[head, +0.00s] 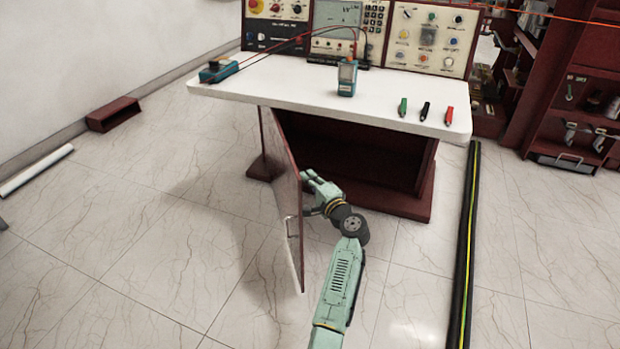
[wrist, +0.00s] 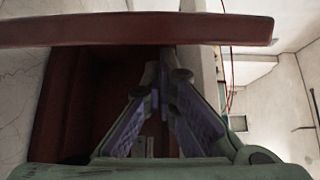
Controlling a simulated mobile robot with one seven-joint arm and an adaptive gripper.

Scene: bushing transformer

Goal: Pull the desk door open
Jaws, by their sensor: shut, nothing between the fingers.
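The desk (head: 330,90) has a white top and a dark red cabinet below. Its door (head: 281,190) stands swung well open toward the front left, with a thin metal handle (head: 291,226) on its outer face. My gripper (head: 308,178) is at the inner side of the door, close to its face; whether it touches cannot be told. In the wrist view, my gripper's fingers (wrist: 163,75) meet at the tips with nothing between them. The door's red edge (wrist: 130,29) crosses the top of that view. The cabinet opening (head: 355,155) shows dark inside.
Meters and control panels (head: 340,32) stand at the back of the desk top. Green, black and red clips (head: 426,110) lie at its right. A black pipe with a yellow stripe (head: 466,240) lies on the floor at right.

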